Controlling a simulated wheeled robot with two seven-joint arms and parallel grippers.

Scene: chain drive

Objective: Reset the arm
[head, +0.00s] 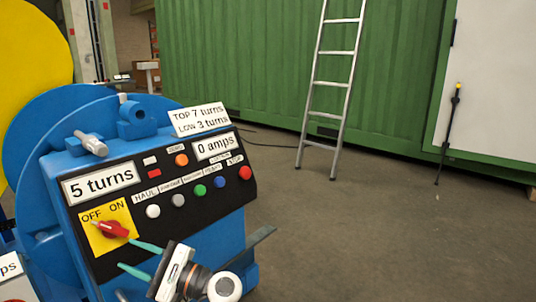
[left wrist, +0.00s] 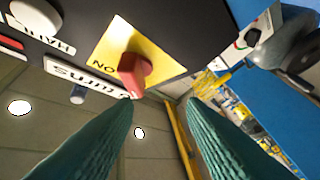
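My left gripper (head: 126,254) is open and empty in the head view, just below and right of the red knob (head: 113,229). The knob sits on a yellow OFF/ON plate (head: 96,243) on the black panel. Its handle lies nearly sideways, with its left end under OFF. In the left wrist view, the two teal fingers of the gripper (left wrist: 158,102) stand apart. The red knob (left wrist: 133,72) is beyond the tips, nearer the left finger, and not between them. My right gripper is not in view.
A ladder (head: 346,85) leans on a green container (head: 240,60).

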